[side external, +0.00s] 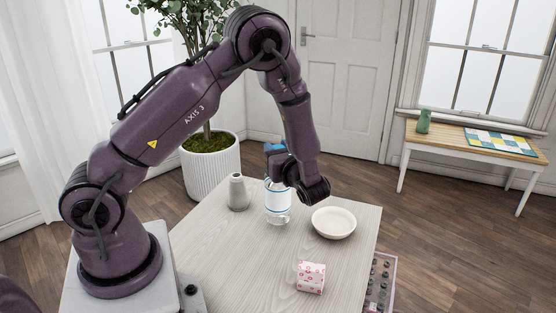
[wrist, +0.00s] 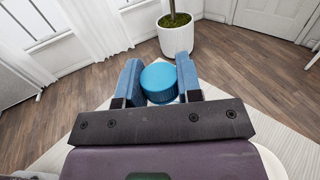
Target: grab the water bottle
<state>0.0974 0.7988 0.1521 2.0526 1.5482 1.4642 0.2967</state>
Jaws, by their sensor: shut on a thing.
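The water bottle (side external: 278,208) is clear with a white label and blue bands. It stands upright on, or just above, the wooden table; I cannot tell which. In the wrist view its blue cap (wrist: 159,82) sits between the two blue fingers of my gripper (wrist: 159,85). In the side view my gripper (side external: 276,160) is around the top of the bottle, coming from above, and hides the cap. My gripper is shut on the bottle.
A grey vase (side external: 238,192) stands just left of the bottle, and a cream bowl (side external: 334,223) just right. A pink-patterned box (side external: 311,277) lies nearer the front of the table (side external: 235,262). A clear bin of spools (side external: 378,283) is beyond the right edge.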

